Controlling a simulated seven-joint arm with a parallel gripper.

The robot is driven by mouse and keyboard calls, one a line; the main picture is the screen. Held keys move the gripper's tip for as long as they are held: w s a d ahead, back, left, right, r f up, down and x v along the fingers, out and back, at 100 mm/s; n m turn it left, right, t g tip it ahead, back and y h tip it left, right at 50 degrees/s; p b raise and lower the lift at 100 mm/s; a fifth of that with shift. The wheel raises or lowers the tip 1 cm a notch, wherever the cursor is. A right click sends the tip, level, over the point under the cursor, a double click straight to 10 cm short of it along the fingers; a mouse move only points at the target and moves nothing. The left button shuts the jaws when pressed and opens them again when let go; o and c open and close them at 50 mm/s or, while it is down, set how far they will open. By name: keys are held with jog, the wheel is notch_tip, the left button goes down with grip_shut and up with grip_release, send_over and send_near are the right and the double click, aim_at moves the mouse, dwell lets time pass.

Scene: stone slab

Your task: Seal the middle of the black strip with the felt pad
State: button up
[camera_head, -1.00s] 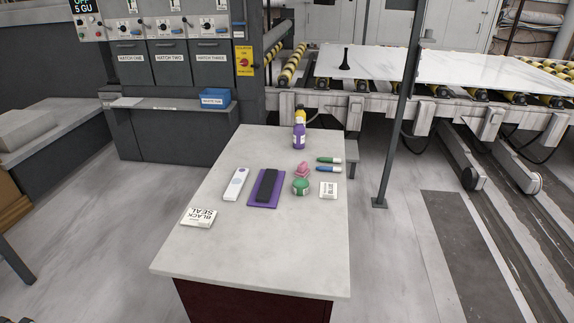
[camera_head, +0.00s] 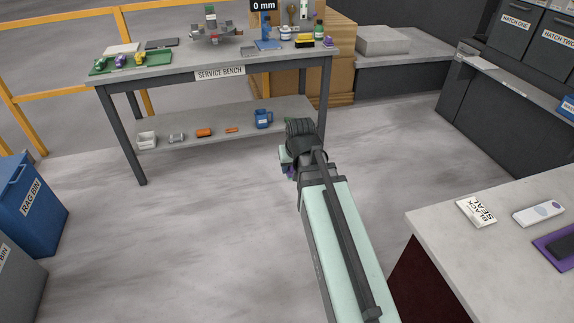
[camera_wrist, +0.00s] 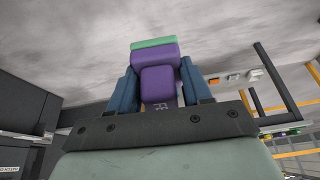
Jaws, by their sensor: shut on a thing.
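My gripper (camera_head: 287,164) is out over the open floor, left of the pale-topped table (camera_head: 455,240). In the wrist view its two blue fingers (camera_wrist: 158,80) are shut on a purple block (camera_wrist: 157,82) with a green layer (camera_wrist: 153,43) at its far end; this looks like the felt pad. Lettering on the block is only partly readable. In the head view my wrist hides most of the block. The black strip (camera_head: 565,245) lies on a purple mat (camera_head: 546,253) at the right picture edge. Its middle and far part are cut off.
A white "BLACK SEAL" card (camera_head: 477,213) and a white oblong item (camera_head: 538,214) lie on the table near the strip. A service bench (camera_head: 225,65) holds several tools at the back left. A blue rag bin (camera_head: 30,205) stands at left. The floor between is clear.

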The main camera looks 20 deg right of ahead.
jog(key=s+d+m+h, duration=0.15)
jog(key=s+d, duration=0.25)
jog(key=d, duration=0.9)
jog(key=s+d+m+g, duration=0.1)
jog(key=s+d+m, duration=0.3)
jog(key=d, duration=0.9)
jog(key=s+d+m+h, duration=0.15)
jog(key=s+d, duration=0.35)
jog(key=d, duration=0.8)
jog(key=s+d+m+g, duration=0.3)
jog(key=s+d+m, duration=0.6)
jog(key=s+d, duration=0.8)
jog(key=s+d+f+m+g, duration=0.1)
jog(key=s+d+m+g, duration=0.2)
jog(key=s+d+m, duration=0.7)
jog(key=s+d, duration=0.6)
jog(key=d, duration=0.6)
jog(key=shift+s+d+f+g, duration=0.2)
jog(key=shift+s+d+g, duration=0.05)
jog(key=shift+s+g, duration=0.15)
jog(key=shift+f, duration=0.1)
jog(key=shift+f, duration=2.85)
